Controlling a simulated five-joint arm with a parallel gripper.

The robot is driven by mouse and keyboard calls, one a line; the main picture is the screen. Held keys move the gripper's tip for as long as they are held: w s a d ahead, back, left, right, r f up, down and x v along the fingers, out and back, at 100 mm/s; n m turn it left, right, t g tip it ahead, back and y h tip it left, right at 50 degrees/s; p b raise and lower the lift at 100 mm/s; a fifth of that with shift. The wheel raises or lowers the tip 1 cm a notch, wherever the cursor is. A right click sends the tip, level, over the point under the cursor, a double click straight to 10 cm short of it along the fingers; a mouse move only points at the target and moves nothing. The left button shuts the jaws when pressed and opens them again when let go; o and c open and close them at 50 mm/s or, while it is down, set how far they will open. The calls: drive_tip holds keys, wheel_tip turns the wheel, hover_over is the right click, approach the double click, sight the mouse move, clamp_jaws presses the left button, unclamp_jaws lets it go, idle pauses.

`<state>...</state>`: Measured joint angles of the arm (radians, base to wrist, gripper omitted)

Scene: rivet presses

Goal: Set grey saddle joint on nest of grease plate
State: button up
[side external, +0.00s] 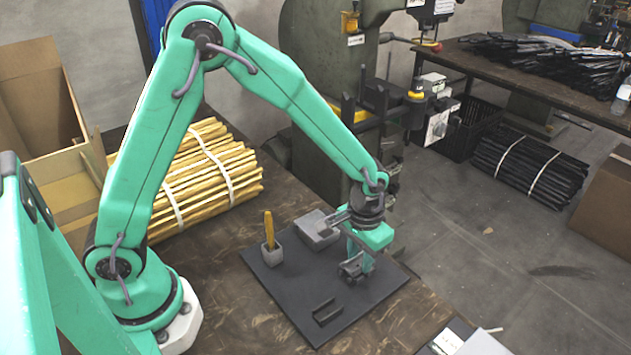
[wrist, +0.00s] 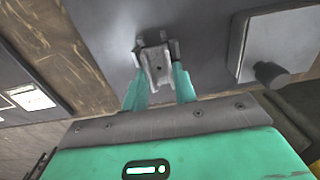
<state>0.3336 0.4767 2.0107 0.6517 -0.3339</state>
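The grease plate (side external: 290,298) is a dark flat plate on the table, also behind my gripper in the wrist view (wrist: 105,35). Its nest (side external: 327,312) looks like a small black three-sided frame near the front of the plate; I cannot make it out in the wrist view. My gripper (side external: 355,262) points down over the right part of the plate, behind and right of the nest. In the wrist view its fingers (wrist: 157,80) close on both sides of the grey saddle joint (wrist: 155,62). The joint's gap to the plate is unclear.
A small grey cup (side external: 271,255) with a yellow stick stands on the plate's left corner. A grey box (side external: 318,232) stands at the back; its knob shows in the wrist view (wrist: 271,75). The plate around the nest is clear.

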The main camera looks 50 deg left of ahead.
sight(359, 265)
drive_tip(key=o, duration=0.4)
drive_tip(key=shift+s+f, duration=0.15)
drive_tip(key=shift+f, duration=0.8)
drive_tip(key=shift+r, duration=0.1)
drive_tip(key=shift+o, duration=0.2)
drive_tip(key=shift+r, duration=0.9)
wheel_tip(359, 265, up, 12)
drive_tip(key=shift+f, duration=0.25)
